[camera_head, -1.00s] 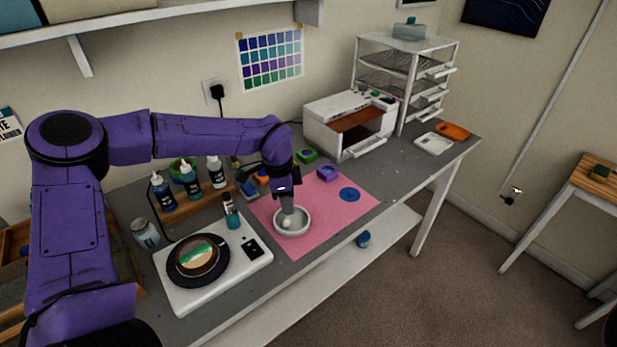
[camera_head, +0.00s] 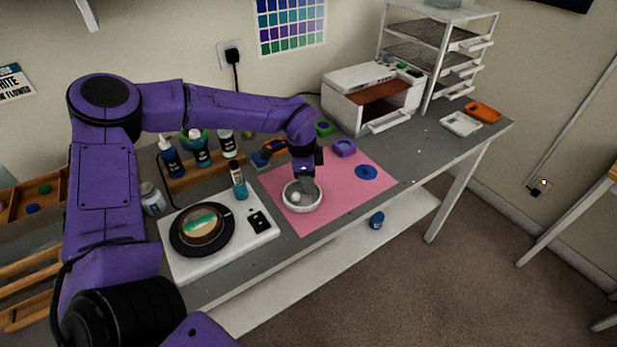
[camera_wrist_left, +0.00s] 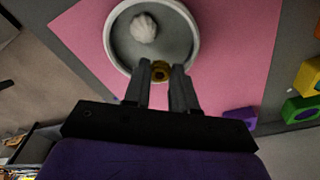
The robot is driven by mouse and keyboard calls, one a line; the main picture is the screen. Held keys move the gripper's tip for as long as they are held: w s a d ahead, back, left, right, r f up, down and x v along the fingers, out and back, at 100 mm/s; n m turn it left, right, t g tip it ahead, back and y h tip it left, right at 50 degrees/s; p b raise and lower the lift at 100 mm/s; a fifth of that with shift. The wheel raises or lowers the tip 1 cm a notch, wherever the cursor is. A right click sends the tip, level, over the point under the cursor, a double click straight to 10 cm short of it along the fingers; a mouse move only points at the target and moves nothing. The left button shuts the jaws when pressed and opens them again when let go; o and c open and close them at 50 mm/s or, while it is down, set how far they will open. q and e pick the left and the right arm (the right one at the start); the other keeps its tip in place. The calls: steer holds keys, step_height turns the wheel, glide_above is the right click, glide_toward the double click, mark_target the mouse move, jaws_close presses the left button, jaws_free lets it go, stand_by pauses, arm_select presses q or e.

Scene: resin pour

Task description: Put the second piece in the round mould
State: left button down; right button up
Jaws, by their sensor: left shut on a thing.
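My left gripper (camera_head: 306,186) points down at a pale round dish (camera_head: 289,206) on the pink mat. In the left wrist view, its fingers (camera_wrist_left: 161,76) are shut on a small gold piece (camera_wrist_left: 161,70), at the dish's near rim; I cannot tell whether the piece touches the dish. A whitish ridged piece (camera_wrist_left: 143,28) lies in the dish (camera_wrist_left: 194,40). A purple mould (camera_head: 343,147) stands on the mat's back edge, with a green mould (camera_head: 322,128) behind it. I cannot tell for sure which mould is round. My right gripper is out of view.
A white scale (camera_head: 245,236) with a cup on a black disc stands left of the mat. A small bottle (camera_head: 238,185) stands by it, and dye bottles (camera_head: 200,150) behind. A white box-shaped machine (camera_head: 350,88) stands behind.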

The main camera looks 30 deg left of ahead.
arm_select(q)
steer(key=shift+s, duration=0.1)
steer(key=shift+c, duration=2.2)
jaws_free()
steer(key=shift+r, duration=0.15)
steer(key=shift+r+p, duration=2.1)
steer(key=shift+r, duration=1.35)
